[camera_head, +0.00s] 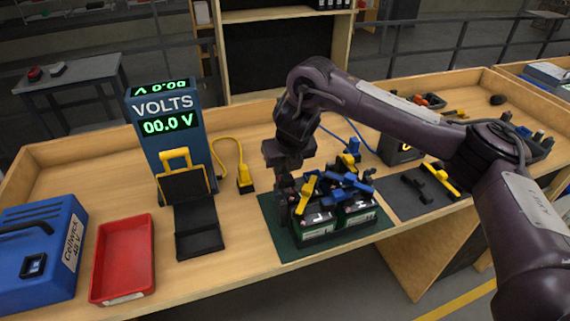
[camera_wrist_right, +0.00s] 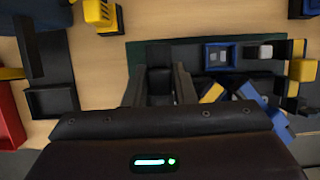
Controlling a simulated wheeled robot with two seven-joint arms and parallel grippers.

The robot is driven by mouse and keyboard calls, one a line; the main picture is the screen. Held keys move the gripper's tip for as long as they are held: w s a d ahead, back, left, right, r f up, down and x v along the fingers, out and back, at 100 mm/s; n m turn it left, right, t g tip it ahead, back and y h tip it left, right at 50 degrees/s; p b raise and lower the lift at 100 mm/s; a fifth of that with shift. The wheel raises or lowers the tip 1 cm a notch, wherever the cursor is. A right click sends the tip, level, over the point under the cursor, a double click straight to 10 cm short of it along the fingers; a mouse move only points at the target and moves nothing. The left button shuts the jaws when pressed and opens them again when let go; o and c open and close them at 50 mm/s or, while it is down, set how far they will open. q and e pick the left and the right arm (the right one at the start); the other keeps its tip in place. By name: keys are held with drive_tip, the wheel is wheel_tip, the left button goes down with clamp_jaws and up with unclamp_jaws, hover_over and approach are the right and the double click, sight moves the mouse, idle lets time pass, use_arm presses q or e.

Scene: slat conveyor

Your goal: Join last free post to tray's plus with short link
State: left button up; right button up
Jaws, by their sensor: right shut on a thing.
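The battery tray stands on a dark green mat (camera_head: 285,240), with batteries (camera_head: 319,227) side by side in it. Yellow links (camera_head: 305,194) and blue links (camera_head: 345,196) lie across the battery tops at several angles. My right gripper (camera_head: 284,190) reaches down at the tray's left end. In the wrist view, my right gripper (camera_wrist_right: 159,92) is shut on a dark piece (camera_wrist_right: 159,78); its exact shape and any contact with a post are unclear. The plus terminal and the free post cannot be picked out. My left gripper is not in view.
A grey mat (camera_head: 405,207) at the right holds a black link (camera_head: 416,188) and a yellow link (camera_head: 441,179). The voltmeter (camera_head: 167,125) reads 00.0 V. A red tray (camera_head: 123,258) and blue case (camera_head: 42,250) stand left.

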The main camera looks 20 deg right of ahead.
drive_tip(key=shift+d, duration=0.1)
drive_tip(key=shift+f, duration=0.45)
idle(0.4)
drive_tip(key=shift+f+b, duration=0.75)
drive_tip(key=o, duration=1)
drive_tip(key=shift+o, duration=0.2)
drive_tip(key=shift+r, duration=0.1)
drive_tip(key=p+v, duration=0.1)
drive_tip(key=v, duration=0.6)
drive_tip(key=shift+s+r, duration=0.25)
drive_tip(key=shift+r, duration=0.05)
